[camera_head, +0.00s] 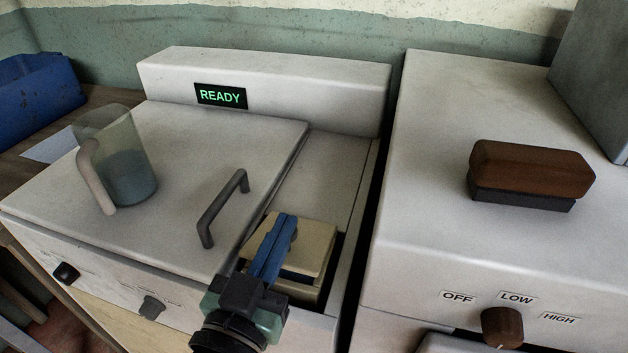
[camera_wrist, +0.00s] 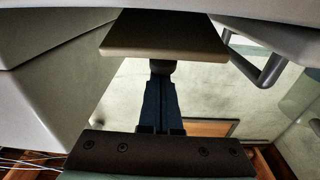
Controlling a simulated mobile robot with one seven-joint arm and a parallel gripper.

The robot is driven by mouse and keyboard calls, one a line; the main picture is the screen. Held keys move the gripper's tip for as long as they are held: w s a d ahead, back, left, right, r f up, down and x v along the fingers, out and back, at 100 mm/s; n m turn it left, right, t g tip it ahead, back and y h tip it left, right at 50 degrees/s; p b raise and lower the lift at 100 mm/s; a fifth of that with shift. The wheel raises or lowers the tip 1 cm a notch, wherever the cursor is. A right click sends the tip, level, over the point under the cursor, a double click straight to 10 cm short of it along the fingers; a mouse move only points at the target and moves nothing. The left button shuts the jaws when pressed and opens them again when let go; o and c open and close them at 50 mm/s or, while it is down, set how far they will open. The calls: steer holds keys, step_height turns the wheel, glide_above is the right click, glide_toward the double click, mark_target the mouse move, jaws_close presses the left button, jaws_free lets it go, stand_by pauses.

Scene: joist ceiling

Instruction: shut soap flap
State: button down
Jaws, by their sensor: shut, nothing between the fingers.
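The soap flap (camera_head: 312,244) is a cream lid over a small compartment in the right part of the left machine's top. A dark gap shows under its near edge, so it looks not flush; how far it is raised is hard to tell. My gripper (camera_head: 284,222) is shut and empty, its blue fingers lying across the flap's left side in the head view. In the wrist view the flap (camera_wrist: 160,38) is just beyond the fingertips (camera_wrist: 160,78), with a dark knob (camera_wrist: 160,67) between them. Whether they touch is unclear.
A grey handle (camera_head: 222,208) stands on the large lid (camera_head: 170,225) left of my gripper. A clear jug (camera_head: 130,175) with bluish contents rests on that lid. A brown-topped brush (camera_head: 530,170) lies on the right machine. The back panel display (camera_head: 220,96) reads READY.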

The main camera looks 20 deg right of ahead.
steer(key=shift+s+a+f+t+h+b, duration=0.2)
steer(key=shift+f+b, duration=0.25)
steer(key=shift+b, duration=0.9)
steer(key=shift+s+f+t+h+b, duration=0.15)
steer(key=shift+f+t+b, duration=0.25)
steer(key=shift+b, duration=0.9)
steer(key=shift+s+a+f+t+h+b, duration=0.1)
steer(key=shift+f+t+h+b, duration=0.25)
steer(key=shift+b, duration=1)
steer(key=shift+s+f+b, duration=0.15)
steer(key=shift+f+b, duration=0.05)
steer(key=shift+b, duration=1.05)
steer(key=shift+a, duration=0.1)
steer(key=shift+r, duration=0.25)
